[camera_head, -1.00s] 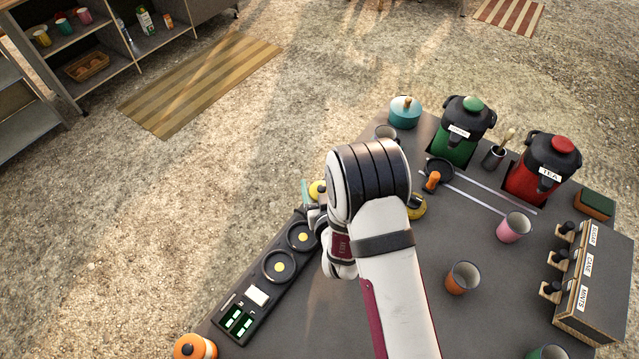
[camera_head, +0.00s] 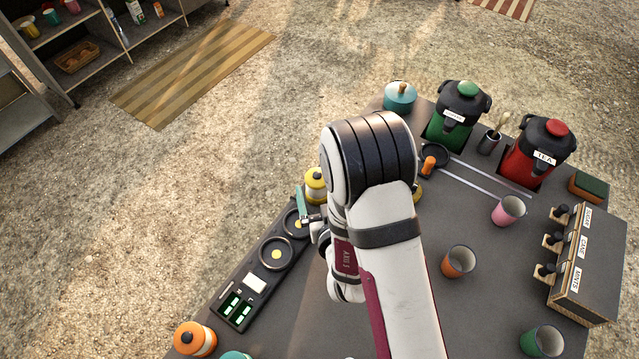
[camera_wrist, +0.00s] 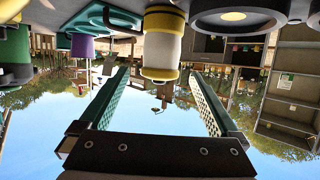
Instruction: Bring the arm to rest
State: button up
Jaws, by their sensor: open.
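My gripper shows in the wrist view (camera_wrist: 155,110) with its two teal fingers spread wide and nothing between them. In the head view only a small part of my gripper (camera_head: 303,208) shows, beside the burner unit, with the rest hidden behind my arm. The wrist picture is upside down, with sky below. A yellow and white canister (camera_wrist: 162,45) hangs at the top of the wrist view, beyond the fingers. In the head view a yellow canister (camera_head: 316,185) stands just left of my arm.
A black two-ring unit (camera_head: 274,254) runs along the table's left edge. An orange canister (camera_head: 195,340) is at the front left. Orange (camera_head: 458,262), pink (camera_head: 508,211) and green (camera_head: 541,342) cups, a tea urn (camera_head: 540,155), a green urn (camera_head: 458,115) and a labelled dispenser (camera_head: 590,265) stand right.

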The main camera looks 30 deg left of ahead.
jog(key=w+d+r+m+g+h, duration=0.1)
jog(key=w+d+r+m+h, duration=0.25)
jog(key=d, duration=0.35)
jog(key=w+d+r+m+g+h, duration=0.1)
jog(key=w+d+r+m+h, duration=0.2)
jog(key=d, duration=0.5)
jog(key=s+d+r+m+g+h, duration=0.1)
jog(key=s+d+r+m+g, duration=0.2)
jog(key=s+d, duration=0.4)
jog(key=s+d+r+m+g, duration=0.4)
jog(key=s+d+r, duration=0.1)
jog(key=s, duration=1)
jog(key=shift+d+r+m+g+h, duration=0.3)
jog(key=shift+d+r+m+h, duration=0.1)
jog(key=shift+d, duration=0.45)
jog(key=shift+s, duration=0.1)
